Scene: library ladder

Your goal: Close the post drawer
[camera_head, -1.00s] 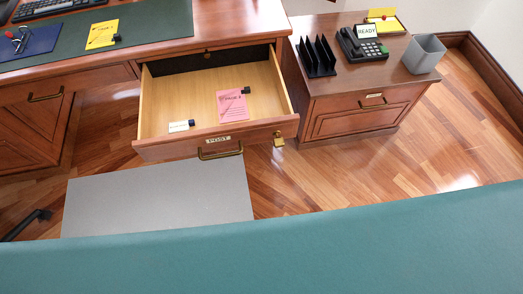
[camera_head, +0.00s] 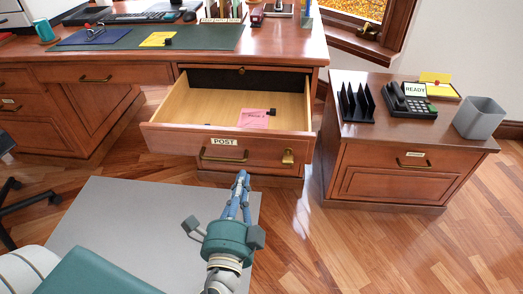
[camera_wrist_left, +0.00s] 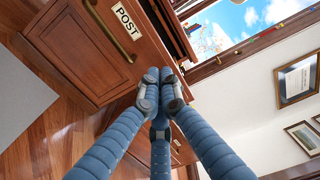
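The post drawer (camera_head: 180,141) of the wooden desk stands pulled out. Its front has a POST label and a brass handle (camera_head: 223,157), with a brass padlock at its right end. A pink note (camera_head: 253,119) with a black clip lies inside. My left gripper (camera_head: 241,178) is in front of and slightly below the drawer front, to the right of the handle. Its blue fingers are shut together with nothing between them. In the left wrist view the fingertips (camera_wrist_left: 161,82) meet beside the drawer front, apart from the handle (camera_wrist_left: 112,30). My right gripper is not in view.
A side cabinet (camera_head: 400,184) with a telephone, a black rack and a grey bin stands at right. The desktop (camera_head: 283,42) above holds a keyboard and papers. A grey mat (camera_head: 105,215) lies on the floor in front. Wooden floor at right is clear.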

